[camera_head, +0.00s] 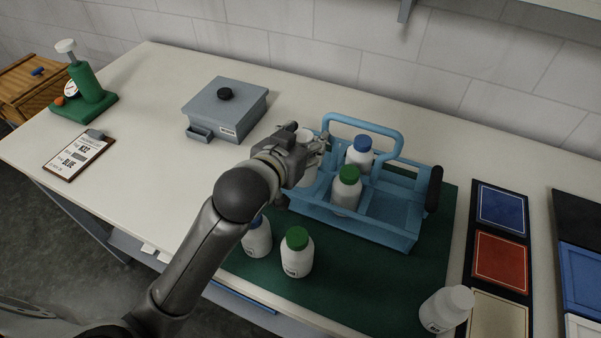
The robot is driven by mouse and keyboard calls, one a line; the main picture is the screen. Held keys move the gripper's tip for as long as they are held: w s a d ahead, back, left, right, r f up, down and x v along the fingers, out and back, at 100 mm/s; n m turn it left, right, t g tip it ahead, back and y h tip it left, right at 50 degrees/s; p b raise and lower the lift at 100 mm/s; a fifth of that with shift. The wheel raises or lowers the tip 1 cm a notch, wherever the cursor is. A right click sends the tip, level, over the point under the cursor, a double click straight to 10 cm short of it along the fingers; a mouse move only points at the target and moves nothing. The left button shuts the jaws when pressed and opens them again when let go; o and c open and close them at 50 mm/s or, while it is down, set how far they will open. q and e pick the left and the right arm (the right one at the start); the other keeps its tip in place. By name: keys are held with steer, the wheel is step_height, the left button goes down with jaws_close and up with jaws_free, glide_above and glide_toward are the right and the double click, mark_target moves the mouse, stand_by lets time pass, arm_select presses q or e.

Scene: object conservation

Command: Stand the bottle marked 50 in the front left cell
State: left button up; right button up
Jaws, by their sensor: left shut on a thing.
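My left gripper (312,150) is shut on a white bottle (306,174) at the left end of the blue carrier (377,231). The gripper hides much of this bottle; I cannot tell if its base is inside a cell. A green-capped bottle (346,189) and, behind it, a blue-capped bottle (359,154) stand in the carrier. A blue-capped bottle (257,239), partly behind my arm, and a green-capped bottle (297,255) stand on the mat in front. A white-capped bottle (446,310) is at the front right. No number is readable. My right gripper is not in view.
The carrier stands on a dark green mat (338,284) and has an arched handle (362,123). A dark upright piece (434,188) is at its right end. A grey box (226,108), clipboard (79,156) and green stand (90,91) are left. Coloured panels (502,262) lie right.

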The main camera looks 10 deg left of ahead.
arm_select(q)
steer(key=f, duration=0.3)
steer(key=shift+s+d+f, duration=0.1)
steer(key=shift+d, duration=0.1)
step_height(320, 180, down, 3)
steer(key=shift+a+f, duration=0.1)
steer(key=shift+f, duration=0.15)
steer(key=o, duration=1)
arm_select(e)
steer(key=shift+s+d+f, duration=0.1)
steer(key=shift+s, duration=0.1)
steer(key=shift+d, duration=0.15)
